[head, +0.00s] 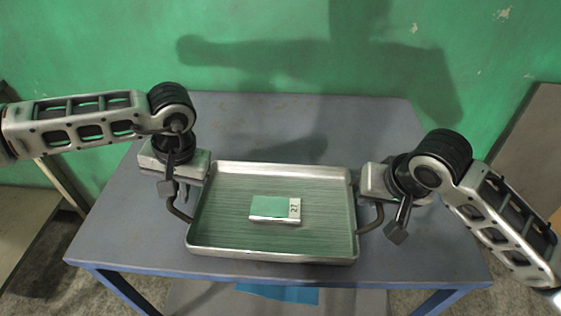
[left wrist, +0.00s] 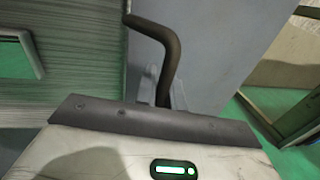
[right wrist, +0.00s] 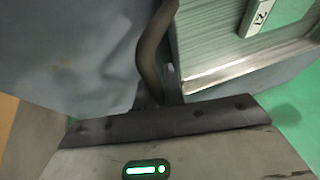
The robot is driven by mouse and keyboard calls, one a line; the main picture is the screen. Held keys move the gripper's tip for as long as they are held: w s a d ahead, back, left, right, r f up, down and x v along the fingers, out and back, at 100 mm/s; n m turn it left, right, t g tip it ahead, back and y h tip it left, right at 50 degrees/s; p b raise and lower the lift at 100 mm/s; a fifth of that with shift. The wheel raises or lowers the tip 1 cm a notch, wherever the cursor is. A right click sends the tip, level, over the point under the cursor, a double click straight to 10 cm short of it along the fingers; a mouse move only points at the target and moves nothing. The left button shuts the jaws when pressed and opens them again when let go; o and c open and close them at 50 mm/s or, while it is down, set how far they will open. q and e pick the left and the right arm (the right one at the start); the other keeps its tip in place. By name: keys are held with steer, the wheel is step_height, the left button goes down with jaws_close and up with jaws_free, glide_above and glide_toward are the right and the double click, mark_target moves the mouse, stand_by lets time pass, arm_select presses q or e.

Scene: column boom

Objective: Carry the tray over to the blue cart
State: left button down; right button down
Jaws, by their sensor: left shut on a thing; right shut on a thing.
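The tray (head: 272,255) is a shallow metal pan with a green ribbed floor, over the middle of a grey-topped table. It looks level; I cannot tell whether it touches the tabletop. A small green and white box (head: 270,208) lies in it. My left gripper (head: 180,186) is shut on the tray's left handle (left wrist: 165,45). My right gripper (head: 372,192) is shut on its right handle (right wrist: 150,52). The fingertips are mostly hidden by the hands. I cannot make out a separate blue cart.
The table (head: 285,110) has a blue frame, with bare top behind and beside the tray. A green wall stands behind it. A blue object (head: 280,293) shows low under the front edge. Panels or furniture stand at the far left and the right (head: 535,140).

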arm_select(q)
steer(key=shift+f, duration=0.5)
arm_select(e)
steer(key=shift+f, duration=0.45)
arm_select(q)
steer(key=c, duration=1.5)
jaws_free()
steer(key=shift+r, duration=0.1)
arm_select(e)
steer(key=c, duration=1.5)
jaws_free()
arm_select(q)
steer(key=shift+r, duration=0.15)
arm_select(e)
steer(key=shift+r, duration=0.2)
